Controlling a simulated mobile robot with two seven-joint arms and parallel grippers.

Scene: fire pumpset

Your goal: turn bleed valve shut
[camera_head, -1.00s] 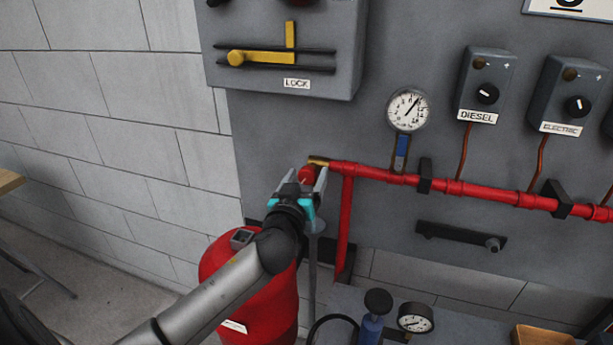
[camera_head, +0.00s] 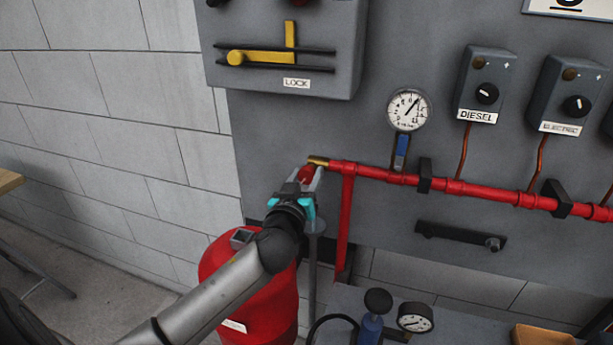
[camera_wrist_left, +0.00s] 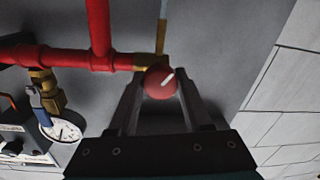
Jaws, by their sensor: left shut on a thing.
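The bleed valve has a round red knob (camera_wrist_left: 160,82) with a white mark, on a brass fitting (camera_head: 318,162) at the left end of the red pipe. My left gripper (camera_head: 308,177) reaches it from below left in the head view, its fingers shut on the knob. In the left wrist view the knob sits between the fingertips of the left gripper (camera_wrist_left: 161,92), and its white mark slants up to the right. The fingers hide part of the knob in the head view. My right gripper is not in view.
The red pipe (camera_head: 465,188) runs right along the grey panel, under a dial gauge (camera_head: 408,109) with a blue-handled valve (camera_head: 401,151). A red tank (camera_head: 265,300) stands below my left arm. A blue hand pump (camera_head: 371,329) and second gauge (camera_head: 415,318) are at lower right.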

